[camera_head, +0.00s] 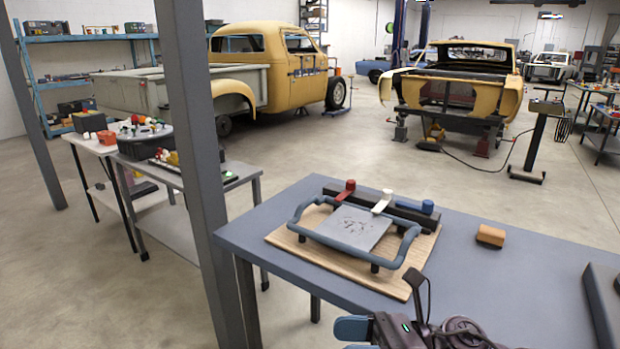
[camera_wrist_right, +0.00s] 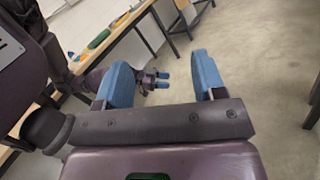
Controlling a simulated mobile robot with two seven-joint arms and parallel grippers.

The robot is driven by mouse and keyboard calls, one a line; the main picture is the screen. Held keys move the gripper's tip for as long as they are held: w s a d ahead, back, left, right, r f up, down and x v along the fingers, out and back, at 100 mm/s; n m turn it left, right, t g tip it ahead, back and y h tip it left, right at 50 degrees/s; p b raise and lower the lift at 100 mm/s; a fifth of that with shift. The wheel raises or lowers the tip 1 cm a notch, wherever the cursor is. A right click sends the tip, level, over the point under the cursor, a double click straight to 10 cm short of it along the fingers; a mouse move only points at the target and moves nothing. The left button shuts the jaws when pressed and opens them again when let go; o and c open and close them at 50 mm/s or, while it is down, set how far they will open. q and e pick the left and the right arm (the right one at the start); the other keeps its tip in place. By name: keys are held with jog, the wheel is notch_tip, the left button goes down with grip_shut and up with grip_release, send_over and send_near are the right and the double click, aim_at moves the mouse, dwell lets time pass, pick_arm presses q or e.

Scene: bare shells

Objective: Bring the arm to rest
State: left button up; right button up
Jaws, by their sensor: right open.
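In the head view, part of one of my arms with blue finger pieces shows at the bottom edge, in front of the blue-grey table (camera_head: 480,265). I cannot tell from that view which arm it is.
On the table lie a wooden board (camera_head: 285,240) with a blue tubular frame and grey plate, and an orange-brown block (camera_head: 490,236). A dark grey object (camera_head: 603,300) is at the right edge. A grey post (camera_head: 195,170) stands left. A wooden-edged bench (camera_wrist_right: 110,40) is near my right wrist.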

jog(key=d+f+m+t+h, duration=0.4)
jog(key=m+t, duration=0.2)
jog(key=m, duration=0.5)
jog(key=d+f+m+t+h+p, duration=0.1)
jog(key=d+f+m+t+h, duration=0.25)
jog(key=m+t, duration=0.45)
jog(key=d+f+m+t+h, duration=0.3)
jog(key=d+m, duration=0.1)
jog(key=m, duration=0.9)
jog(key=s+d+f+m+g+h, duration=0.3)
jog(key=s+d+f+m+h, duration=0.1)
jog(key=s+f+m, duration=0.3)
jog(key=s+d+f+m+g+h, duration=0.3)
jog(key=s+d+f+m+h, duration=0.1)
jog(key=s+f+m, duration=0.4)
jog(key=shift+s+d+m+h+p, duration=0.35)
jog(key=shift+s+d+m+p, duration=0.1)
jog(key=shift+d+m, duration=0.5)
jog(key=shift+f, duration=0.1)
